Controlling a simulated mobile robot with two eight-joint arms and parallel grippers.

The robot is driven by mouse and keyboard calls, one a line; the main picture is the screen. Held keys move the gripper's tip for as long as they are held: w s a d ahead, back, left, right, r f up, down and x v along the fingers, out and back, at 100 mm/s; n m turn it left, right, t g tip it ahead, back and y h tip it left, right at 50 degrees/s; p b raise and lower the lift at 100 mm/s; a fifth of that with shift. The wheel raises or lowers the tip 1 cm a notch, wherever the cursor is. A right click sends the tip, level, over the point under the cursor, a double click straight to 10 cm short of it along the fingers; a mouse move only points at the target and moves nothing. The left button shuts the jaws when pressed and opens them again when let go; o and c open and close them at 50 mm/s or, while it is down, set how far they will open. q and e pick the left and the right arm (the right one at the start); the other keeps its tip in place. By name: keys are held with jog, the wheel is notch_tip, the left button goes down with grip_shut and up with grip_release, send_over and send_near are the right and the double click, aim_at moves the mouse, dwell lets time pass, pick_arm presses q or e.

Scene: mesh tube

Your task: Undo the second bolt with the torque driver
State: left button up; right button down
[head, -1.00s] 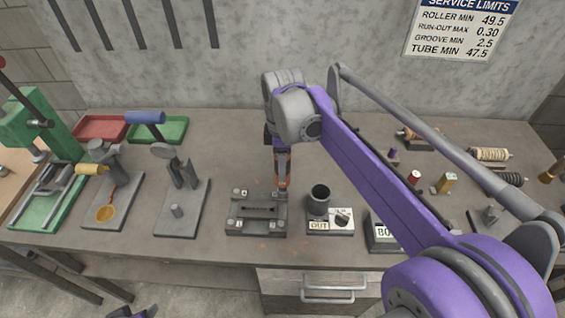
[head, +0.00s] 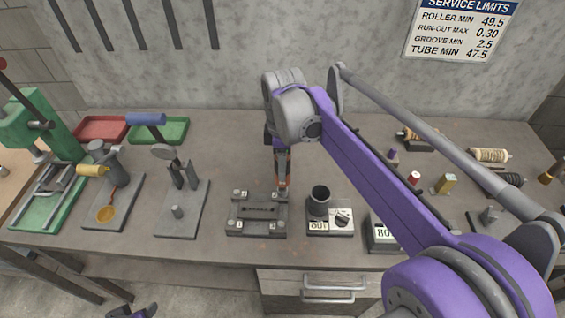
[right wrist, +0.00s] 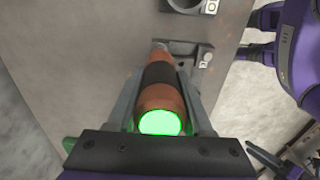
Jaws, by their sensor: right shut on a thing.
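My right gripper (head: 282,170) is shut on the torque driver (head: 283,183), which stands about upright at the back right corner of a grey bolted fixture (head: 257,229). In the right wrist view the driver (right wrist: 160,86) is copper-orange with a black band, and its end glows green. Its tip meets or nearly meets the fixture (right wrist: 190,50); the bolt beneath it is hidden. Other bolt heads show at the fixture's corners. Part of my left gripper (head: 135,312) shows at the bottom edge, away from the bench; its jaw state is unclear.
Right of the fixture stands a block with a dark cup (head: 319,194) and an "OUT" label, then a labelled box (head: 383,236). Left are a grey stand (head: 180,212), an orange-yellow ring tool (head: 106,212) and a green press (head: 38,130). Red and green trays lie behind.

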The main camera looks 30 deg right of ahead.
jog(key=shift+r+p, duration=1.45)
jog(key=shift+r, duration=1.6)
pick_arm(q)
jog(key=shift+t, duration=0.3)
jog(key=r, duration=0.1)
jog(key=w+r, duration=0.1)
jog(key=r, duration=0.1)
jog(key=w+r, duration=0.1)
jog(key=shift+w+r, duration=0.15)
jog(key=shift+r, duration=0.05)
